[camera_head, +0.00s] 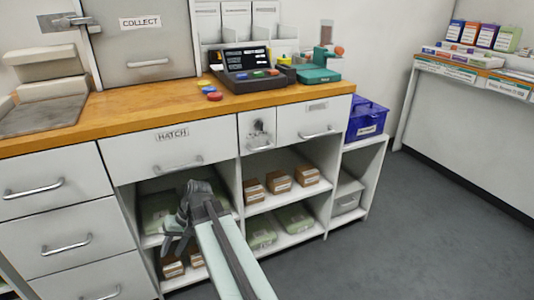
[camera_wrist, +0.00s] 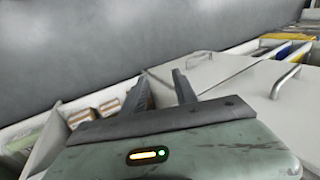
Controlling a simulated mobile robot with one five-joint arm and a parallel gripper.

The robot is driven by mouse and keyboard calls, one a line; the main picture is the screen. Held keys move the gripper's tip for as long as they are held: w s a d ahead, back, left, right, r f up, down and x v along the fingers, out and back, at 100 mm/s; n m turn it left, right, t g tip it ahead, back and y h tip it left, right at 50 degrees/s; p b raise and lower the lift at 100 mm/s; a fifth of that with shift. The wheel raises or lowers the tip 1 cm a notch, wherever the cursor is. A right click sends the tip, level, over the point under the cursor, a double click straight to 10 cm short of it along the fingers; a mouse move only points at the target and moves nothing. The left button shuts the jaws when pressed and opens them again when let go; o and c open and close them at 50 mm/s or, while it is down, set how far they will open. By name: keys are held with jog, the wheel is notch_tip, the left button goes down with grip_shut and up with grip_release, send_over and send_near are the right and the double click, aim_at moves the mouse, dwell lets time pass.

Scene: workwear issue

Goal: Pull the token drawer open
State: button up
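No drawer label that I can read says token. A wide drawer marked HATCH (camera_head: 172,150), a narrow drawer with a dark mark (camera_head: 257,131) and a drawer with a small unreadable label (camera_head: 315,121) sit under the wooden counter. All three look closed, each with a bar handle. My gripper (camera_head: 174,236) is in front of the open shelves, below the HATCH drawer, apart from the handles as far as I can tell. In the wrist view my gripper (camera_wrist: 163,92) has its two fingers apart with nothing between them. White fronts with a handle (camera_wrist: 286,80) show at right.
The wooden counter (camera_head: 110,112) carries a dark console (camera_head: 246,80) and a green device (camera_head: 315,75). Open shelves hold brown boxes (camera_head: 279,179) and green packs. A blue crate (camera_head: 367,120) stands on the right-hand shelf. Grey floor (camera_head: 400,230) is clear at right.

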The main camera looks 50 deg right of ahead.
jog(key=s+d+r+m+t+y, duration=0.25)
jog(key=d+r+t, duration=0.35)
jog(key=d, duration=0.7)
jog(key=s+d+r+m+t+y, duration=0.1)
jog(key=d+r+m+t, duration=0.2)
jog(key=d+r, duration=0.75)
jog(key=s+d+r+m+t+h, duration=0.1)
jog(key=s+d+r+t, duration=0.25)
jog(key=s+d, duration=0.35)
jog(key=s+d+r+m+t, duration=0.25)
jog(key=s+d+r, duration=0.2)
jog(key=d, duration=0.55)
jog(key=w+a+n+p, duration=0.1)
jog(key=w+a, duration=0.2)
jog(key=w, duration=0.4)
jog(key=shift+a+r, duration=0.15)
jog(key=shift+a, duration=0.15)
grip_shut()
